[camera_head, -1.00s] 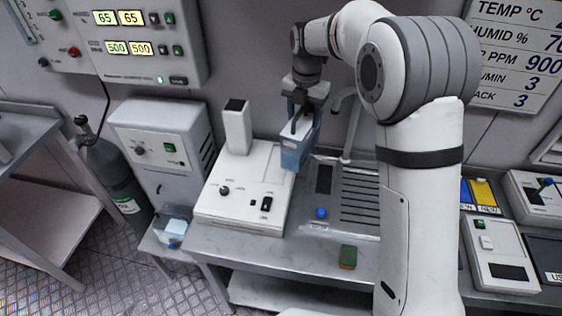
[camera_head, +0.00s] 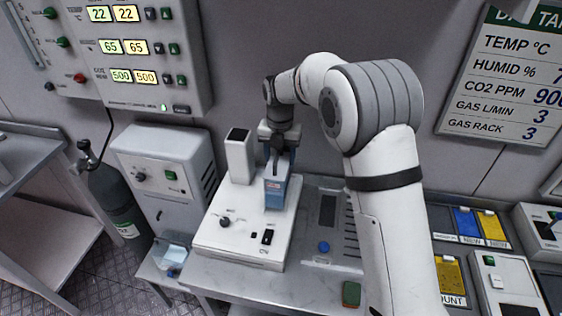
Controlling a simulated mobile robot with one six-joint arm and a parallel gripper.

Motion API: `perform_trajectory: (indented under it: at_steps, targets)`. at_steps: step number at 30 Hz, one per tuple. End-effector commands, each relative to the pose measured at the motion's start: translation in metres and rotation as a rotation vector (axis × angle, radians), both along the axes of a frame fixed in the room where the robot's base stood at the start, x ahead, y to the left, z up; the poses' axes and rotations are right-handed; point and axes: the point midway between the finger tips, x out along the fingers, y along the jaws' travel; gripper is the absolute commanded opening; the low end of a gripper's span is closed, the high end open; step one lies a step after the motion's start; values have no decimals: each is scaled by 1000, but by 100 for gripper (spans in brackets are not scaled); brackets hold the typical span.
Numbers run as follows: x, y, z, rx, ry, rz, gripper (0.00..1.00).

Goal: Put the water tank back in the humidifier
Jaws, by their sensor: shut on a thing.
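The water tank (camera_head: 276,192) is a blue box with a pale label, held upright by my gripper (camera_head: 279,155). My gripper is shut on the top of the tank. The humidifier (camera_head: 240,236) is a white box with a knob and switches on its top and a white square column (camera_head: 239,156) at its back left. The tank is over the back right part of the humidifier, just right of the column. I cannot tell whether the tank's bottom touches the humidifier, and the tank hides the surface behind it.
The steel bench's sink area (camera_head: 330,230) with a blue knob lies right of the humidifier. A green and brown sponge (camera_head: 351,293) lies at the front. A white cabinet (camera_head: 168,170) and a dark gas cylinder (camera_head: 115,205) stand at the left.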

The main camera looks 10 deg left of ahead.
Motion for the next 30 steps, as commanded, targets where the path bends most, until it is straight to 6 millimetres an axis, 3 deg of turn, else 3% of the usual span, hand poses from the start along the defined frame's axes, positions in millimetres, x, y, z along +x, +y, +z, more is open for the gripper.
perform_trajectory:
  at_steps: [6,17,18,25,30]
  targets:
    - [1,-1,-26,0,0,-2,0]
    - [1,-1,-31,1,-1,-3,0]
    - [1,-2,-31,0,1,-3,56]
    - [1,-2,-31,0,1,-3,75]
    - [1,-2,-31,0,1,-4,76]
